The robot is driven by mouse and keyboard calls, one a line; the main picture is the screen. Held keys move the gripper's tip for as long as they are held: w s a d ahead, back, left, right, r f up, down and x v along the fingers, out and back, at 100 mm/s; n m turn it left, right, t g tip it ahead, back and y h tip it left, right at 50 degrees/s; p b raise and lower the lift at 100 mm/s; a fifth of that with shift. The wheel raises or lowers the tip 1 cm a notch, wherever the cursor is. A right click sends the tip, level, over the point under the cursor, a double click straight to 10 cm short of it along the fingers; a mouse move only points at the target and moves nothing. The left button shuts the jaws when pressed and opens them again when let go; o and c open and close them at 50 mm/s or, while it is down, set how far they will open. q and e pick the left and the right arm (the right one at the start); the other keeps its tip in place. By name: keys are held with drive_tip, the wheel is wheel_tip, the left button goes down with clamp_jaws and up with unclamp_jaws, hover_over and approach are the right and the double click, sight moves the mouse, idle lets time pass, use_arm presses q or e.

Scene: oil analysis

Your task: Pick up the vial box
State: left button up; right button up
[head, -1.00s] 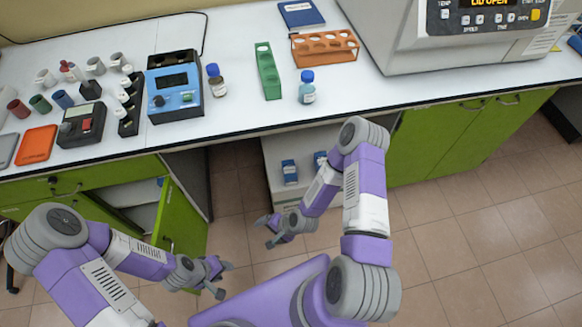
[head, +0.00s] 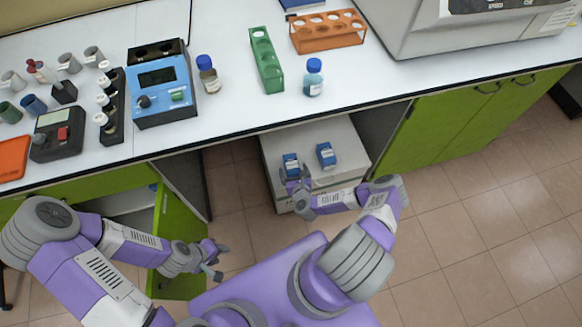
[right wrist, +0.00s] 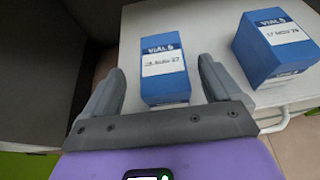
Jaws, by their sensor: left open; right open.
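Two blue and white vial boxes stand on a white cabinet under the bench. The left vial box (head: 291,165) also shows in the right wrist view (right wrist: 165,80), marked "VIALS". The right vial box (head: 326,156) shows there too (right wrist: 275,50), with a different date on its label. My right gripper (head: 296,182) is open at the cabinet's front. In the right wrist view its fingers (right wrist: 168,88) are spread to either side of the left box, with nothing held between them. My left gripper (head: 221,260) is open and empty, low by the open green cupboard door.
The white cabinet (head: 285,203) stands in the opening under the bench (head: 235,113). An open green door (head: 180,245) is at left. Above are a blue device (head: 162,88), a green rack (head: 266,62), an orange rack (head: 328,32) and bottles.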

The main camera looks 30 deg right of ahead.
sight(292, 165)
drive_tip(key=b+x, duration=0.1)
drive_tip(key=x, duration=0.3)
drive_tip(key=shift+s+d+f+b, duration=0.1)
drive_tip(key=shift+s+f+b, duration=0.1)
drive_tip(key=shift+b, duration=0.15)
drive_tip(key=shift+w+d+f, duration=0.15)
drive_tip(key=shift+w, duration=0.4)
drive_tip(key=c, duration=1.2)
